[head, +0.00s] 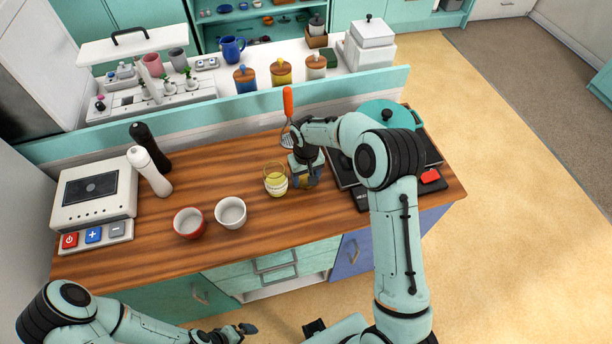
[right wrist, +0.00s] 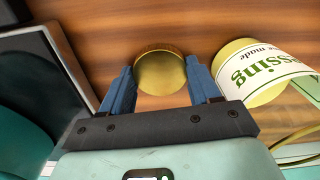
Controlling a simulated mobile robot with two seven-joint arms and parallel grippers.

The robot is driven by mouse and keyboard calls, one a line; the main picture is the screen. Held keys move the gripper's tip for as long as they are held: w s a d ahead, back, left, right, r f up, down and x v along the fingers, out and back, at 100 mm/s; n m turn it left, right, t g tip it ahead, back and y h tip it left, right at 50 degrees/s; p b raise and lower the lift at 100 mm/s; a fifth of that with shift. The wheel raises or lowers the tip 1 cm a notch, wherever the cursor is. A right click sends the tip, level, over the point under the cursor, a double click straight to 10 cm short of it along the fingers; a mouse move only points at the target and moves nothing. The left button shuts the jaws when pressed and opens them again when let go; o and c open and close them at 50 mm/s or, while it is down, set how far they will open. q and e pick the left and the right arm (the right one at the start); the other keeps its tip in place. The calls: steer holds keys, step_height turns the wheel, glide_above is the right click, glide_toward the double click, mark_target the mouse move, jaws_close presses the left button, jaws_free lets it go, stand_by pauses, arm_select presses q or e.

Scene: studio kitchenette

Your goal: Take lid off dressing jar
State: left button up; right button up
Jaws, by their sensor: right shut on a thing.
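The dressing jar (head: 276,181) stands upright on the wooden counter, with a pale label and yellowish contents. Its top looks uncovered in the head view. In the right wrist view the labelled jar (right wrist: 262,75) is to the right of the fingers. My right gripper (head: 306,172) is beside the jar, on its right. It is shut on the round gold lid (right wrist: 160,73), which sits between the blue fingers, apart from the jar. I cannot tell whether the lid touches the counter. My left gripper (head: 240,331) is low in front of the counter, and its finger opening is unclear.
A white bowl (head: 231,212) and a red bowl (head: 189,223) stand left of the jar. A whisk or masher with an orange handle (head: 288,103) stands behind it. A dark hob (head: 345,170) with a teal pot (head: 388,110) is to the right. Bare counter lies in front.

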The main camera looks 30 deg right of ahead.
mark_target(306, 179)
steer(key=shift+f, duration=0.15)
steer(key=o, duration=0.9)
step_height(306, 179, up, 12)
steer(key=shift+r+p, duration=0.2)
steer(key=shift+p, duration=0.15)
